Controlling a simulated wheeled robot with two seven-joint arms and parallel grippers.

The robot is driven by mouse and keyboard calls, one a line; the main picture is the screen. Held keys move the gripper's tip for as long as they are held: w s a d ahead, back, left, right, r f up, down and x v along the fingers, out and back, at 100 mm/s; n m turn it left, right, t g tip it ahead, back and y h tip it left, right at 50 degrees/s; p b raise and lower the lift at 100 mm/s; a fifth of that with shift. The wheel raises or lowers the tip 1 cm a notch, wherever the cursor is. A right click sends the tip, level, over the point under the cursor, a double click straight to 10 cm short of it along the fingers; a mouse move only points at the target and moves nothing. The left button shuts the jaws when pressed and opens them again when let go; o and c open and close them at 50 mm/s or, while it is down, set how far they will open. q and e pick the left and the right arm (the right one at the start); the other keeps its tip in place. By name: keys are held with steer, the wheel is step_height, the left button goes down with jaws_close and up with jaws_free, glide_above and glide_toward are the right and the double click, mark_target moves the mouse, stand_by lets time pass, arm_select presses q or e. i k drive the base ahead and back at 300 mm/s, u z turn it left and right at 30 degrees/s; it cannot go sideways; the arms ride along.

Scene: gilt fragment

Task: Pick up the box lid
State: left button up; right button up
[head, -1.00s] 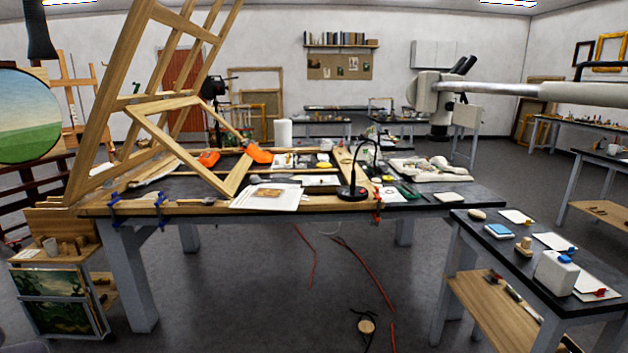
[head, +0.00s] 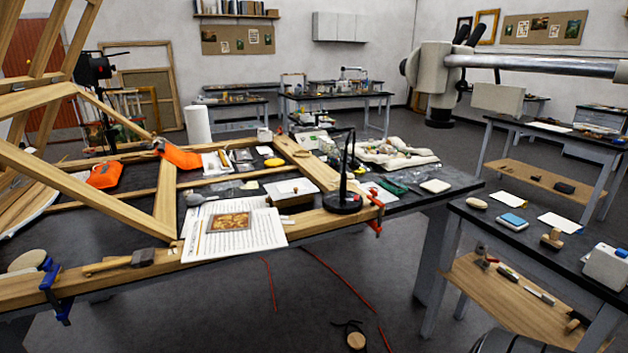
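I cannot tell for sure which thing is the box lid. A small box with a flat pale top (head: 292,187) sits on the big worktable (head: 410,204), behind the black lamp's base and beside the printed papers. A flat white block (head: 435,186) lies near the worktable's right end. Neither of my grippers is in view.
A black lamp (head: 343,203) and red clamp (head: 375,228) stand at the table's front edge. Printed sheets (head: 234,236) lie left of them. A wooden frame leans at left. A side table (head: 520,236) stands at right. Red cables (head: 345,288) cross the floor.

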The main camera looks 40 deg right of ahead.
mark_target(277, 191)
steer(key=z, duration=0.9)
steer(key=i, duration=0.95)
steer(key=z, duration=1.15)
